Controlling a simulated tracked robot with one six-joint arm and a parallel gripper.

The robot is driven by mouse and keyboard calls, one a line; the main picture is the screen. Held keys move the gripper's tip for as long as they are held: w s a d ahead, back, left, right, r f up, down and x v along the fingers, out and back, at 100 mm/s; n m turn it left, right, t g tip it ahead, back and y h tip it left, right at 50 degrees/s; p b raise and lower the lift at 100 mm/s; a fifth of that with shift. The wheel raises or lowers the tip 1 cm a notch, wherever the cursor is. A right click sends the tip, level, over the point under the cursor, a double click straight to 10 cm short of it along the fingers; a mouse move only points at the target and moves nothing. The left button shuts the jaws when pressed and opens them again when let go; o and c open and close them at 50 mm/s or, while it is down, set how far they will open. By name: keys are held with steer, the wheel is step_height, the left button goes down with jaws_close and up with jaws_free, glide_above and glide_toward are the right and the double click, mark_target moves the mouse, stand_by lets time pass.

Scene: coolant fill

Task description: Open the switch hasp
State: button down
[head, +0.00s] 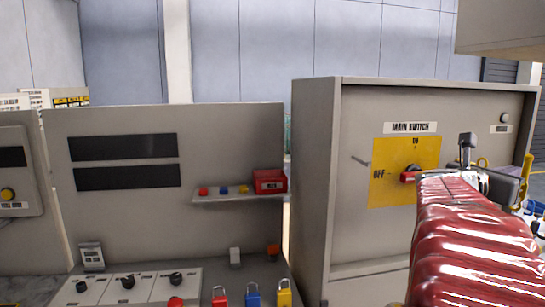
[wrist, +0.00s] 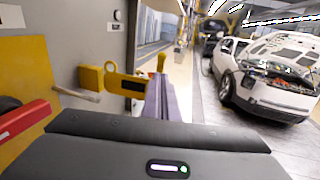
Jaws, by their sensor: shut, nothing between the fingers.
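The yellow hasp (wrist: 123,82) stands out from the cabinet front in the wrist view, with a round eye at its upper left and a yellow block beside it. A yellow loop (head: 483,162) shows just past my arm in the head view. My gripper (wrist: 163,80) is shut and empty; its fingers overlap the hasp's right end in the wrist view. I cannot tell whether they touch it. A yellow knob (wrist: 160,63) shows at the fingertips. The red switch handle (head: 408,178) is on the yellow MAIN SWITCH plate (head: 390,158); my arm hides part of the plate.
A metal rod (wrist: 78,94) sticks out from the cabinet near the red handle. A shelf with a red box (head: 269,182) and a bench with several padlocks (head: 253,295) are to the left. A white car (wrist: 270,75) stands farther off at right, beyond open floor.

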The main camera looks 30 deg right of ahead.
mark_target(526, 168)
steer(key=shift+s+d, duration=0.2)
steer(key=shift+d, duration=0.85)
steer(key=shift+s+d, duration=0.2)
steer(key=shift+d, duration=0.8)
steer(key=shift+d, duration=0.1)
steer(key=shift+s, duration=0.15)
